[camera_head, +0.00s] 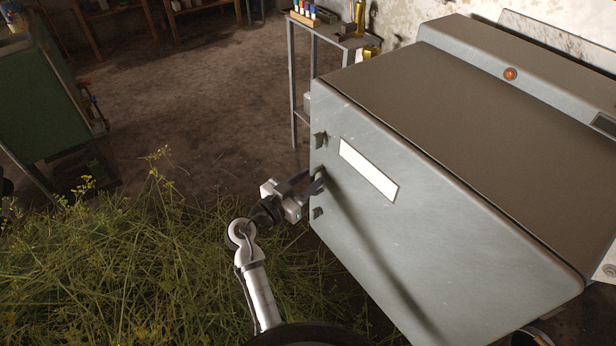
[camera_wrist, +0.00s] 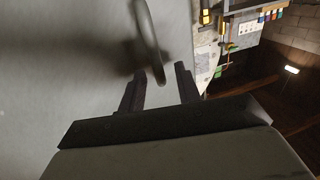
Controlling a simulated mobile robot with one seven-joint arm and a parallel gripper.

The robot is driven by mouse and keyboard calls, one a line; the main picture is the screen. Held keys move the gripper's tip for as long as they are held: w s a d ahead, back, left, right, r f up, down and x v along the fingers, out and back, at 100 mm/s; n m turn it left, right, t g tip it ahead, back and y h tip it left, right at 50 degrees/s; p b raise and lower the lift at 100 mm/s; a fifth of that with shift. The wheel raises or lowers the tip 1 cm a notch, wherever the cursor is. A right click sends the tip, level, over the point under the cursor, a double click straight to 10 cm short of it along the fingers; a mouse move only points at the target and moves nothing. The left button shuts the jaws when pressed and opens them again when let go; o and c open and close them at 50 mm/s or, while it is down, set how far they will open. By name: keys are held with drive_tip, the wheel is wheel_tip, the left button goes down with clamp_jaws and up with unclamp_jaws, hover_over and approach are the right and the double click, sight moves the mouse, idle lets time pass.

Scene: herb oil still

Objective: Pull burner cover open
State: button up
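The burner cover (camera_head: 400,225) is the large grey front panel of a metal housing, with a white label plate (camera_head: 368,170). It looks closed in the head view. A curved handle (camera_wrist: 150,35) stands out from the grey panel in the wrist view. My gripper (camera_head: 315,182) is at the panel's left edge, between two small dark brackets. In the wrist view my gripper (camera_wrist: 160,71) has its fingers apart, with the handle's near end between the tips. Gaps show beside the handle; whether either finger touches it I cannot tell. In the head view the gripper mostly hides the handle.
Cut yellow-flowered herbs (camera_head: 120,265) cover the floor at lower left. A metal side table (camera_head: 330,35) with small bottles stands behind the housing. A green cabinet (camera_head: 40,100) is at far left. Bare floor (camera_head: 200,90) lies between them.

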drive_tip(key=shift+w+d, duration=0.15)
clamp_jaws()
idle(0.4)
